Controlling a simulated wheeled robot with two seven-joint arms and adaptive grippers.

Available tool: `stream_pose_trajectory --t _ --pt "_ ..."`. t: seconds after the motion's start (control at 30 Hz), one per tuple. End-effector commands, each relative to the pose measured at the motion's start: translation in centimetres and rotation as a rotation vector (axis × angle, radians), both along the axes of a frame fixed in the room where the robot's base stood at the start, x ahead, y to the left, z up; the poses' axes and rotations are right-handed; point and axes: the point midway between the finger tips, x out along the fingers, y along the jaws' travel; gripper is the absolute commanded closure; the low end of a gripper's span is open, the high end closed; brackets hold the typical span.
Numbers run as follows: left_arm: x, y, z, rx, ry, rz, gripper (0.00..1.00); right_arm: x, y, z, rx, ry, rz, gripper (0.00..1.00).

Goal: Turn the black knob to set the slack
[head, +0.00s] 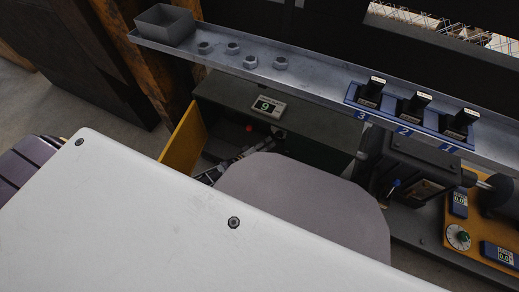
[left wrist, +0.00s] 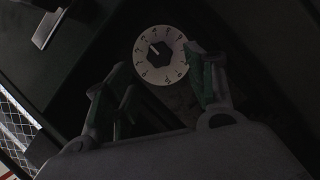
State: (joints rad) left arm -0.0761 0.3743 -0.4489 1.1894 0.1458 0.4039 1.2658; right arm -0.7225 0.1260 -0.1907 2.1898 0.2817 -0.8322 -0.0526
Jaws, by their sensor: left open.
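The black knob (left wrist: 160,52) sits at the middle of a round white dial plate (left wrist: 142,66) with numbers around its rim, in the left wrist view. A pale mark on the knob points to the upper left. My left gripper (left wrist: 158,68) is open, one finger toward each side of the dial. I cannot tell whether either finger touches the knob. In the head view my left gripper (head: 230,163) is partly seen in the dark opening under the shelf, and my own arm hides the knob there. My right gripper is not in view.
A small display (head: 267,107) reading 9 sits on the housing above the opening. An open yellow door (head: 181,137) stands at its left. A metal rail (head: 310,78) with nuts and numbered black blocks runs above. A black machine (head: 415,172) and another dial (head: 459,237) stand right.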

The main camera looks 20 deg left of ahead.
Motion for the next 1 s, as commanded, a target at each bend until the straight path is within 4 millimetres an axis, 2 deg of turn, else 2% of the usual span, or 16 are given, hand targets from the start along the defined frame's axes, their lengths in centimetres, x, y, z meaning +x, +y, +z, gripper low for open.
stream_pose_trajectory --t 0.4,1.0 --pt "-3.0 1.2 0.6 0.001 0.000 -0.001 0.45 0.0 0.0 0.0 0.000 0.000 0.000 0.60" --pt "-3.4 1.4 0.7 0.001 0.000 0.000 0.45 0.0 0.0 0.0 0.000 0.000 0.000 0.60"
